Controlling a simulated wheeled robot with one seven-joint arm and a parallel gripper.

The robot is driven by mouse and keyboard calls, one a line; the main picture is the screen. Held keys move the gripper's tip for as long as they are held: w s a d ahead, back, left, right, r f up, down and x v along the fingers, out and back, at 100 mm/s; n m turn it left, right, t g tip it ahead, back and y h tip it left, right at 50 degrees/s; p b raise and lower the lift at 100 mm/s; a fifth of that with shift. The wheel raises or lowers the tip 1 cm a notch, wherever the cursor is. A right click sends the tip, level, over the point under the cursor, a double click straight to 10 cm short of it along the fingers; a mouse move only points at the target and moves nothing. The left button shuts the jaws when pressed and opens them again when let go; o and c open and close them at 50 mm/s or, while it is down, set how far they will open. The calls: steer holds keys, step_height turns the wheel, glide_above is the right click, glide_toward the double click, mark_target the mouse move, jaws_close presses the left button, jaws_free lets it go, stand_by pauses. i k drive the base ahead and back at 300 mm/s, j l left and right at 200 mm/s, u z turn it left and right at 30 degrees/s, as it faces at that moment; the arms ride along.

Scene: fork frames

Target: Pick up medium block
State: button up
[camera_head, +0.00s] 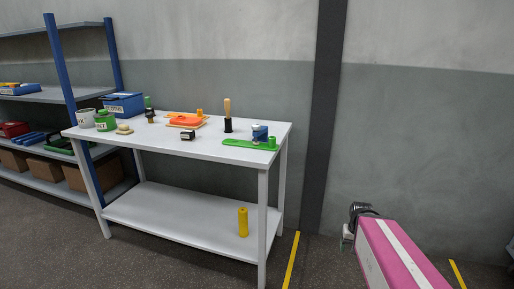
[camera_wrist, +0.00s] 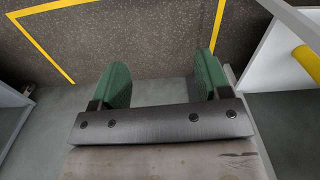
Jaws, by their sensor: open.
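I cannot tell for sure which thing is the medium block. On the white workbench (camera_head: 225,152), a small dark and light block (camera_head: 187,135) lies near the front edge. A blue block-like thing (camera_head: 260,132) stands on a green board (camera_head: 240,144) at the right end. My gripper shows in the wrist view (camera_wrist: 160,82), its two green finger pads wide apart with only floor between them. In the head view, my gripper (camera_head: 346,236) is low, to the right of the bench and apart from it, partly hidden by my arm.
A yellow cylinder (camera_head: 243,222) stands on the bench's lower shelf and shows at the right of the wrist view (camera_wrist: 308,62). The bench top also holds a blue box (camera_head: 122,104), a green jar (camera_head: 105,121) and an orange tray (camera_head: 186,120). A shelf rack (camera_head: 62,60) stands left.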

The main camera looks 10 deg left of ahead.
mark_target(185, 135)
steer(key=u, duration=1.6)
